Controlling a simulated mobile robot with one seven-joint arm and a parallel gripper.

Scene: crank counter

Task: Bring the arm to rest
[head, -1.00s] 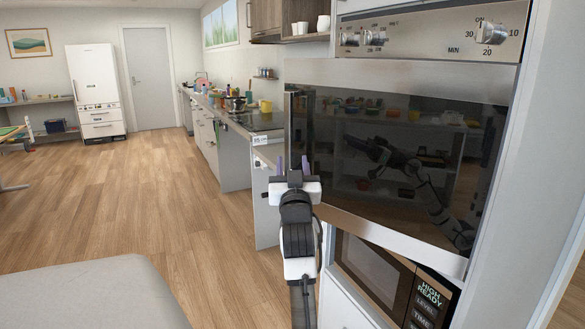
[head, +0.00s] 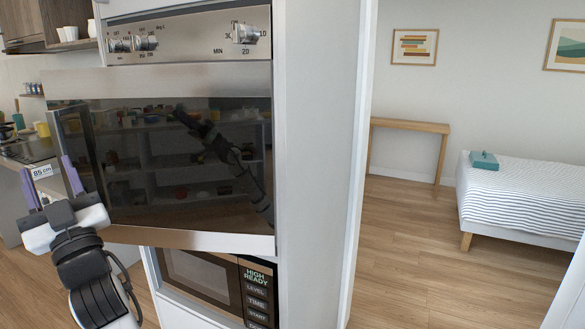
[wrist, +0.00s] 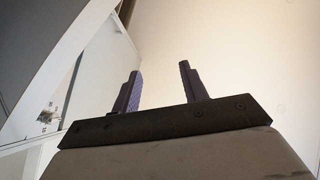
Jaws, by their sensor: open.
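My gripper (head: 52,183) is at the left of the head view, in front of the left edge of the oven door. Its two purple fingers stand apart with nothing between them. In the wrist view the open fingers (wrist: 158,90) point up against a pale, plain surface. My white and black arm runs down to the bottom left of the head view. The oven (head: 180,160) has a dark glass door that reflects my arm. I cannot tell whether the right finger touches the door edge.
A microwave (head: 205,280) sits below the oven. Oven knobs (head: 244,33) are above the door. A counter (head: 30,160) is at the far left. To the right, a doorway opens on a room with a bed (head: 525,195) and a wooden table (head: 410,125); the floor (head: 420,270) there is clear.

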